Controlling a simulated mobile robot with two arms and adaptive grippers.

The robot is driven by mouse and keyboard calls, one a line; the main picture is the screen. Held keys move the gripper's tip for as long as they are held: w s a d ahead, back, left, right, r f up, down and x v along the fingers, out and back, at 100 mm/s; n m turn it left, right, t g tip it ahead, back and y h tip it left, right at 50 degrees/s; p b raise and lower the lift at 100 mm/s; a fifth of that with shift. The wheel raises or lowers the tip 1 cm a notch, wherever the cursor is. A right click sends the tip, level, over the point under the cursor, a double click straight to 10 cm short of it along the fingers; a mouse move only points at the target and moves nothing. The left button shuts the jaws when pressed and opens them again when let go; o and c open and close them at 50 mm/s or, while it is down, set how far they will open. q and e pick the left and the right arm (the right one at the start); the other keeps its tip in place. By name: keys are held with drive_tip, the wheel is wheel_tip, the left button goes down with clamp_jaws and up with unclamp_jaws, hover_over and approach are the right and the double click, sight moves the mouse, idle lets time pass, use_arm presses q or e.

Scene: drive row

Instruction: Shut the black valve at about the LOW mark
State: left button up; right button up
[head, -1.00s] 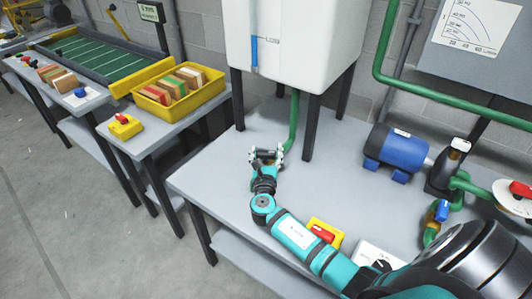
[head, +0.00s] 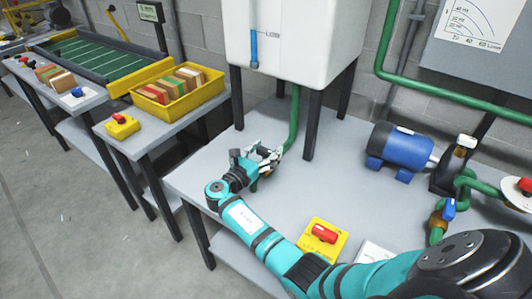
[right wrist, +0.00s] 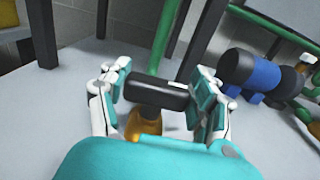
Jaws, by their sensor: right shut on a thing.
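The black valve handle (right wrist: 157,93) lies crosswise between the fingers of my right gripper in the right wrist view. My right gripper (head: 265,160) is shut on it, beside the green pipe (head: 293,120) under the white tank. A brass valve body (right wrist: 145,124) shows below the handle. In the head view the gripper hides the valve. The tank's sight tube (head: 254,48) is blue up to roughly the height of the LOW mark (head: 268,35); the exact gap is too small to tell. My left gripper is out of view.
The white tank (head: 290,50) stands on dark legs on the grey table (head: 345,195). A yellow box with a red switch (head: 323,237) lies near the arm. The blue pump (head: 400,147) and green piping are to the right. Other benches stand at the left.

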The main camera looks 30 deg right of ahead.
idle(0.4)
drive_tip(key=o, duration=1.2)
drive_tip(key=shift+c, duration=0.2)
drive_tip(key=v, duration=1.2)
drive_tip(key=shift+a+f, duration=0.15)
